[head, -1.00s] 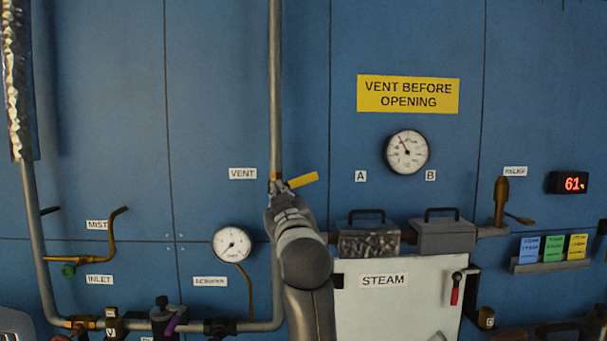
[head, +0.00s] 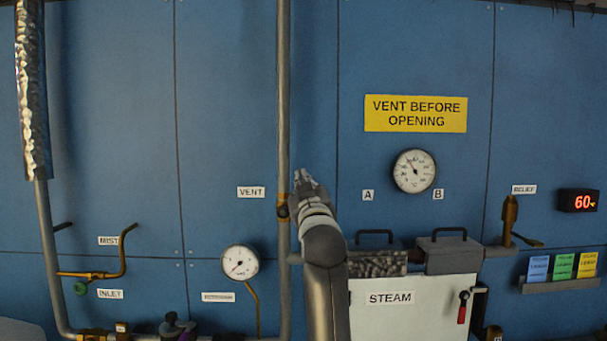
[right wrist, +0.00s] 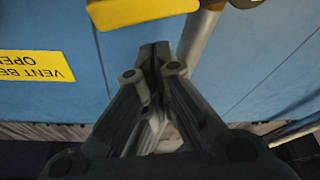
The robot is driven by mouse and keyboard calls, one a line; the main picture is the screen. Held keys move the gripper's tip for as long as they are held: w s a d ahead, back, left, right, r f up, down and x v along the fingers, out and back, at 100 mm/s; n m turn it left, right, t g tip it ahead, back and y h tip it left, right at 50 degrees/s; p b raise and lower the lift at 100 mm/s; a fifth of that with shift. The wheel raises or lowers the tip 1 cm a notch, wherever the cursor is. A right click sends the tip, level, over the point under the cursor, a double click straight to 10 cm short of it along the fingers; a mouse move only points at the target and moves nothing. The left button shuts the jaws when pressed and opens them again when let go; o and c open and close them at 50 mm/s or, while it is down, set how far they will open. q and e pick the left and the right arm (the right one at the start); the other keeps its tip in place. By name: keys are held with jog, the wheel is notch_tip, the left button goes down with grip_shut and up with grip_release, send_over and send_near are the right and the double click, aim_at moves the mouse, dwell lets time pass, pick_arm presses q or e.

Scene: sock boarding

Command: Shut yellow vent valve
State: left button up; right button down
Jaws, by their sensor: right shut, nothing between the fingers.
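The vent valve (head: 283,208) is a brass fitting on the vertical grey pipe, just below and right of the VENT label (head: 251,192). Its yellow lever is hidden behind my right gripper in the head view. In the right wrist view the yellow lever (right wrist: 130,12) shows large at the top edge, beyond my fingertips and partly cut off. My right gripper (head: 302,177) is beside the pipe, to the right of the valve. In the right wrist view its fingers (right wrist: 155,52) are together and hold nothing. I cannot tell whether they touch the lever. My left gripper is out of view.
A yellow warning sign (head: 415,113) and a dial gauge (head: 414,171) are on the blue wall to the right. The white STEAM door (head: 405,320) is below, with two handled blocks above it. The wall above my gripper is clear.

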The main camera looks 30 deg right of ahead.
jog(key=shift+s+d+f, duration=0.15)
jog(key=shift+s+f, duration=0.05)
jog(key=shift+f, duration=0.25)
jog(key=shift+s+d+f, duration=0.15)
jog(key=shift+f, duration=0.3)
jog(key=shift+f, duration=0.1)
jog(key=m, duration=0.1)
jog(key=d+f+m+h+b, duration=0.1)
jog(key=f+m, duration=0.1)
jog(key=m, duration=0.1)
jog(key=shift+s+d+f+g+h, duration=0.15)
jog(key=shift+s+g+h, duration=0.15)
jog(key=shift+s+g, duration=0.1)
jog(key=shift+d, duration=0.1)
